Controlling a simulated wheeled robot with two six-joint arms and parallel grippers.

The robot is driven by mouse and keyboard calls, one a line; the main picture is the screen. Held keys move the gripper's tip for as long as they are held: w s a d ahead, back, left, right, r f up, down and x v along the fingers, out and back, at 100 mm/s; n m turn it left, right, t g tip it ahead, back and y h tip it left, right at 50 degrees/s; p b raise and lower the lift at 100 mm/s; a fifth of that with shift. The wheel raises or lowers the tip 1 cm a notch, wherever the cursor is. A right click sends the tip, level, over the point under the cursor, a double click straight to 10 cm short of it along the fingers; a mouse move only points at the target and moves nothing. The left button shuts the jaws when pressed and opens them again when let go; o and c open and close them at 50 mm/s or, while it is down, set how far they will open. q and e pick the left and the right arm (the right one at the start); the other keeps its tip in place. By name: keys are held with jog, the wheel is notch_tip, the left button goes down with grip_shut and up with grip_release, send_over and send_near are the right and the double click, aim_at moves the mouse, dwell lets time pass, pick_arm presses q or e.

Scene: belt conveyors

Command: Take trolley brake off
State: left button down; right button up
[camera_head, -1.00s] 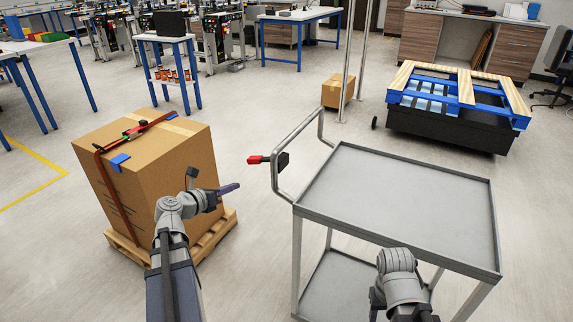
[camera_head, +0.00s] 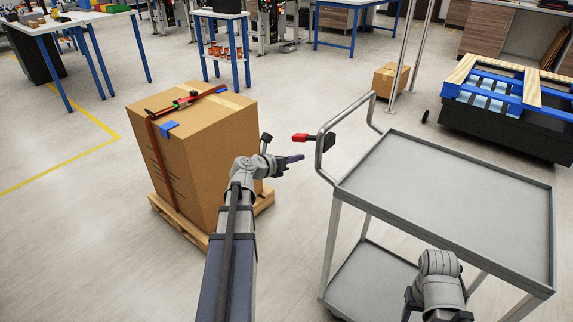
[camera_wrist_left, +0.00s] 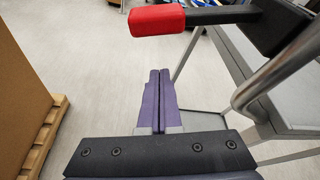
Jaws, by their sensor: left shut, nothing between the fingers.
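The grey metal trolley (camera_head: 450,185) stands at the right, with its tubular handle (camera_head: 322,150) on its left end. A black brake lever with a red grip (camera_head: 300,137) sticks out to the left from the handle. My left gripper (camera_head: 299,158) is shut and empty, just below the red grip and apart from it. In the left wrist view its purple fingers (camera_wrist_left: 157,100) are together, and the red grip (camera_wrist_left: 157,19) lies beyond them at the top. My right arm shows in front of the trolley; its fingertips are not clearly seen.
A large strapped cardboard box (camera_head: 195,150) on a wooden pallet (camera_head: 262,200) stands left of my left arm. A small box (camera_head: 390,78) and a blue and black pallet unit (camera_head: 510,105) are behind the trolley. Floor is clear between the big box and trolley.

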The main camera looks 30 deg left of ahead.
aim_at(311, 138)
pick_arm(q)
jog(key=shift+w+a+r+p, duration=0.15)
jog(key=shift+w+r+p, duration=0.15)
jog(key=shift+r+p, duration=0.3)
jog(key=shift+w+a+r+p, duration=0.25)
jog(key=shift+r+p, duration=0.25)
jog(key=shift+p, duration=0.15)
jog(key=shift+w+a+r+p, duration=0.1)
jog(key=shift+w+r+p, duration=0.2)
jog(key=shift+r+p, duration=0.3)
